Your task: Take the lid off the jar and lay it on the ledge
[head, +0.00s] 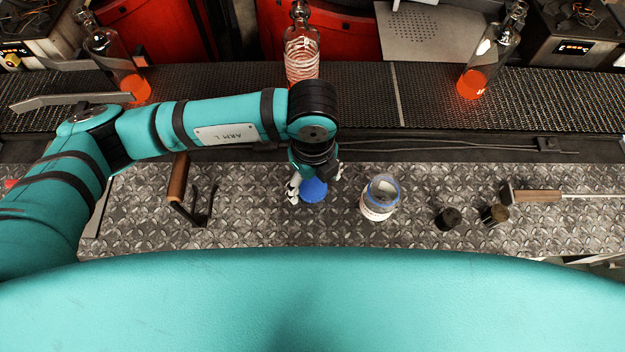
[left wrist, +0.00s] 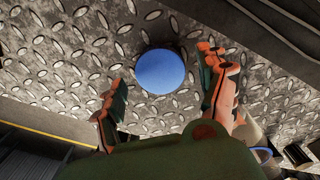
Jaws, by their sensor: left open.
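The blue round lid (head: 314,191) lies flat on the diamond-patterned metal ledge (head: 265,225), left of the jar. The jar (head: 379,202) stands upright on the same plate with its top open and a blue rim. My left gripper (head: 313,180) is open and empty just over the lid. In the left wrist view its two fingers (left wrist: 166,90) are spread apart, with the lid (left wrist: 160,72) showing between and beyond them, not touching. Part of the jar (left wrist: 263,155) shows at the lower right there. My right gripper is not in view.
Two small dark cylinders (head: 448,217) and a wooden-handled tool (head: 538,196) lie right of the jar. A wooden-handled tool (head: 179,177) lies on the left. Bottles with glowing orange bottoms (head: 470,84) stand on the dark mesh belt (head: 430,100) behind.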

